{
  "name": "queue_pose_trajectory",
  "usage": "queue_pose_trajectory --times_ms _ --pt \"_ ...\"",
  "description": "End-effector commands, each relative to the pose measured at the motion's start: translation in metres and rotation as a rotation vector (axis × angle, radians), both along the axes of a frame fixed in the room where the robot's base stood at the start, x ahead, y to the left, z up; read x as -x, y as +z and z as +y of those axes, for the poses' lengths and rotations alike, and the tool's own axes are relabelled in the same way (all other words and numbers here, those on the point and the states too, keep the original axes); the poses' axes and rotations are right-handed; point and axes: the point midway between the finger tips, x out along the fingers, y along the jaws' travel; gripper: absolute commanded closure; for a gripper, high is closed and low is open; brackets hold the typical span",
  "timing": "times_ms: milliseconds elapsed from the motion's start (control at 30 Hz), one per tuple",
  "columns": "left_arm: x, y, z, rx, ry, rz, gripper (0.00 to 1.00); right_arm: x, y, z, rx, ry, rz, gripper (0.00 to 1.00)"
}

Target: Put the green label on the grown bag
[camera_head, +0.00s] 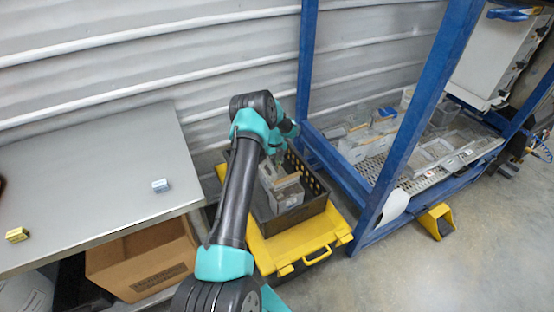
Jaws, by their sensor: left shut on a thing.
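My left arm reaches up from the bottom and bends down over a dark crate (258,207). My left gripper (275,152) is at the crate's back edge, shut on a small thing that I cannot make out. Clear, greyish bags (287,196) with tan tops stand in the crate, just below and in front of the gripper. I cannot tell whether the gripper touches them. I cannot tell which bag is the grown one. No green label can be made out. My right gripper is not in view.
A grey table (95,190) at left holds a small blue-white block (160,185) and a yellow block (17,235). A cardboard box (140,262) is under it. The crate rests on a yellow base (300,243). A blue frame (415,95) with a loaded tray stands at right.

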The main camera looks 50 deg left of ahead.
Motion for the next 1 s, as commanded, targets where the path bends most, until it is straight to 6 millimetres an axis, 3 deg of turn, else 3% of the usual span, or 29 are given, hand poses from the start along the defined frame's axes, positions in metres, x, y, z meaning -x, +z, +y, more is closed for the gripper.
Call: queue_pose_trajectory --times_ms 667,700,1000 --pt "0.0002 -0.0001 -0.0009 0.000 0.000 0.000 0.98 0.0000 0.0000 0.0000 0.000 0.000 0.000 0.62" --pt "0.0002 -0.0001 -0.0009 0.000 0.000 0.000 0.73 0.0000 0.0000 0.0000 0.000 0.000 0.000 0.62" --pt "0.0002 0.0000 -0.0009 0.000 0.000 0.000 0.46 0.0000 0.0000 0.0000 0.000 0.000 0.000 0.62"
